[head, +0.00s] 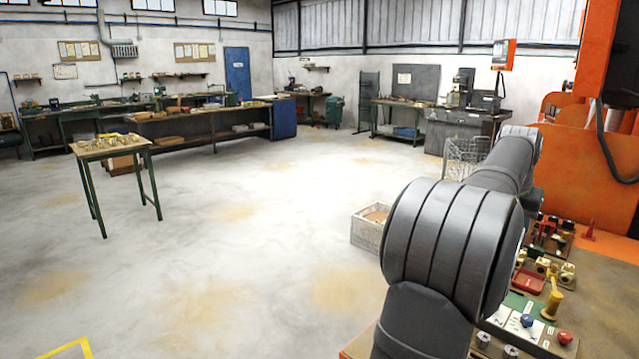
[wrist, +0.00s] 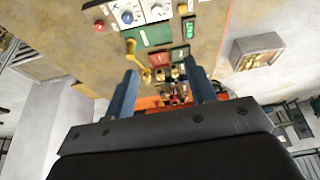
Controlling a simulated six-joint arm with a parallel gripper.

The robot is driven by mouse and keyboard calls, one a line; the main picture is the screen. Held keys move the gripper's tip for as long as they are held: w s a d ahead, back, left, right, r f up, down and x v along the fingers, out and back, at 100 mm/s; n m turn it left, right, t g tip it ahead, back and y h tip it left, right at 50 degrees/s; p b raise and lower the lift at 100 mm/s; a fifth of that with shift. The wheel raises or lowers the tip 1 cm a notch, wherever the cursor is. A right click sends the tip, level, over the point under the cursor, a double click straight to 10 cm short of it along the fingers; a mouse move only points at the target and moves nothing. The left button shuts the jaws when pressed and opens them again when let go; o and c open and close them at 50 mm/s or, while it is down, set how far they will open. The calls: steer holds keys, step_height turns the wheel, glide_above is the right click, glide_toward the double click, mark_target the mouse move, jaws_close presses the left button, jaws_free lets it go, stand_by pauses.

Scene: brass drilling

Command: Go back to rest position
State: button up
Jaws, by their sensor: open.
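My gripper (wrist: 165,85) shows in the wrist view with its two blue-grey fingers apart and nothing between them. It is above or in front of the workbench (wrist: 90,70), clear of the things on it as far as I can tell. In the head view my grey arm reaches away to the right side, and the gripper itself is hidden. The workbench (head: 600,320) carries a control panel (head: 519,326) with a red button (head: 564,337) and a blue knob (head: 526,321), a yellow lever (head: 552,303) and a red tray (head: 528,281).
An orange machine (head: 580,170) stands behind the bench at the right. A small table (head: 110,146) with parts is at the left. The floor between is clear.

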steer(key=s+x, duration=0.1)
steer(key=x, duration=0.8)
steer(key=shift+a+f, duration=0.35)
steer(key=shift+f, duration=0.2)
steer(key=shift+r, duration=0.1)
